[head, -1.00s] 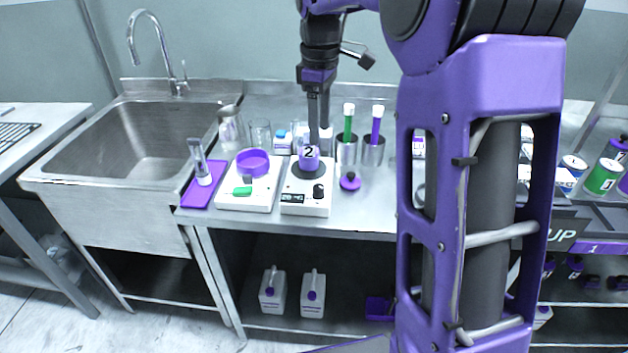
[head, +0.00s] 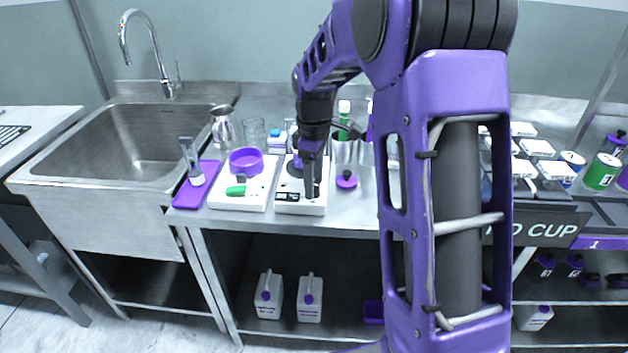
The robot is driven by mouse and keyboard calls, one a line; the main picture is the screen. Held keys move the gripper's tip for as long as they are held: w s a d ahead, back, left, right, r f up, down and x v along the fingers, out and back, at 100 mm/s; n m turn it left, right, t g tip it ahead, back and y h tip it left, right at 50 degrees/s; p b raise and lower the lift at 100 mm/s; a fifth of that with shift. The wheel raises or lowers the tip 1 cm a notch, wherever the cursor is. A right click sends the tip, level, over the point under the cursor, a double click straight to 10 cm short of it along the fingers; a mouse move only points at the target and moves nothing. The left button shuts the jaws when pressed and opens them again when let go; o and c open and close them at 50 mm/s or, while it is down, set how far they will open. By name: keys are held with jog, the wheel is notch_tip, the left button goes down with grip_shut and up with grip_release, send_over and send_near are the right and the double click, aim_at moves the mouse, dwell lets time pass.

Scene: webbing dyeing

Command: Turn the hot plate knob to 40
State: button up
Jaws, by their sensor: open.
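The hot plate (head: 287,207) is a white box on the steel counter, with a dark round heating top and a small dark display on its front. My gripper (head: 311,194) points down over the front right part of the hot plate, where the knob sits. The fingers hide the knob, so I cannot tell whether they touch it or what it is set to. The display is too small to read.
Left of the hot plate stands a white scale (head: 257,195) with a purple dish (head: 246,161) and a green item. A purple tray (head: 196,184) lies beside the sink (head: 120,145). A purple-knobbed dark item (head: 346,180) sits close on the right. Metal beakers and glassware stand behind.

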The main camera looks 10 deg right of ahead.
jog(key=shift+c, duration=0.3)
grip_shut()
jog(key=m+p, duration=0.2)
jog(key=m, duration=0.3)
jog(key=shift+r+m, duration=0.1)
jog(key=shift+m, duration=0.2)
jog(key=m+p, duration=0.2)
jog(key=m, duration=0.4)
dwell(0.6)
jog(key=shift+o, duration=0.3)
grip_release()
